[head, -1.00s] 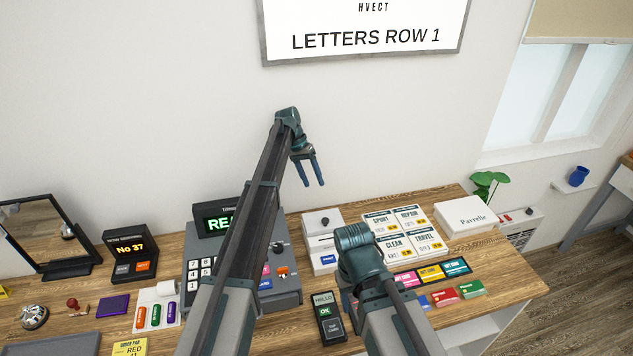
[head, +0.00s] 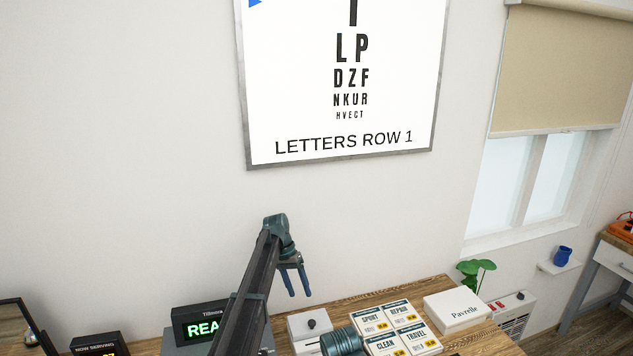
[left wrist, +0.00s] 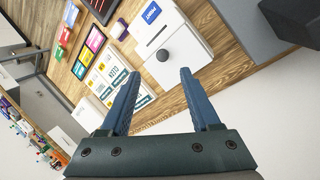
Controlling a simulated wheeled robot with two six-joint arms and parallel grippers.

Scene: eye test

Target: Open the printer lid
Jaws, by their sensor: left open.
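White price cards (head: 385,347) lie right of the printer. A terminal with a lit green screen (head: 203,328) stands left. An eye chart (head: 343,100) hangs on the wall above.

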